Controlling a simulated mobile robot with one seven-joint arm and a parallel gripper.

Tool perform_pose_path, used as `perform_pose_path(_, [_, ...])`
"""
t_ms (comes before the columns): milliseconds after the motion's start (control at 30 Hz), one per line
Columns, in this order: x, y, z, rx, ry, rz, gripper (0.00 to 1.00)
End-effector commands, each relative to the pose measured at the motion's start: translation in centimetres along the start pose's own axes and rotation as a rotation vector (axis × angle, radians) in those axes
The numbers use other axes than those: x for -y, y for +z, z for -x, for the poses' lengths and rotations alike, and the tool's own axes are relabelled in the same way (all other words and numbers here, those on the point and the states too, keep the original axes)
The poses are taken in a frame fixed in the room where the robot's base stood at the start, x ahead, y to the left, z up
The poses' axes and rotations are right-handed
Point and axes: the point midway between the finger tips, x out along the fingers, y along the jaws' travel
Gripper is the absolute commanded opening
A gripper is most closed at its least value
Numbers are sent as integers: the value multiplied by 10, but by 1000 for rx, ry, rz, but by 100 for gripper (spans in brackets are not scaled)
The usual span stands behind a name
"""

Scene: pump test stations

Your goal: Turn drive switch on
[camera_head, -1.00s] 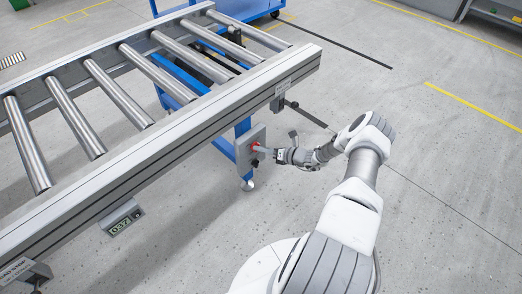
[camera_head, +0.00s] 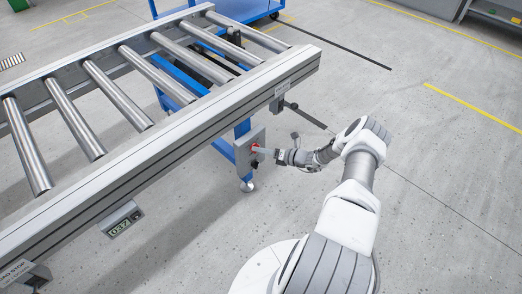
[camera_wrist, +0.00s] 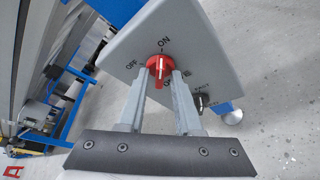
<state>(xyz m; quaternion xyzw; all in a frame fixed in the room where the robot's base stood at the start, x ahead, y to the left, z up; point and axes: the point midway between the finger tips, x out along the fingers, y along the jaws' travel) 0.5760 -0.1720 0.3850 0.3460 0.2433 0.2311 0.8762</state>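The drive switch (camera_wrist: 158,68) is a red rotary knob on a grey control box (camera_wrist: 190,45). OFF is printed to its left and ON above it; the lettering below is partly hidden. A white mark on the knob runs roughly toward ON. My gripper (camera_wrist: 160,80) has its two fingers on either side of the knob, tips near the box face, with gaps visible between them and the knob's grip. In the head view the box (camera_head: 248,152) hangs under the conveyor's side rail, and my gripper (camera_head: 268,153) reaches it from the right.
A roller conveyor (camera_head: 150,145) on blue legs fills the left. A second, black knob (camera_wrist: 201,101) sits lower on the box, close to the right finger. The floor at right is open.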

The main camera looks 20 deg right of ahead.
Motion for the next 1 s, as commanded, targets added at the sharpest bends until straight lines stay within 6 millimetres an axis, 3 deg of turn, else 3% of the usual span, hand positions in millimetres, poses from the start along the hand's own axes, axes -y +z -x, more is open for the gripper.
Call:
perform_pose_path(333, [0, 0, 1, 0, 0, 1, 44])
perform_pose_path(467, [-1, 2, 12, 1, -1, 1, 44])
perform_pose_path(1000, [-1, 2, 135, 1, -3, 1, 44])
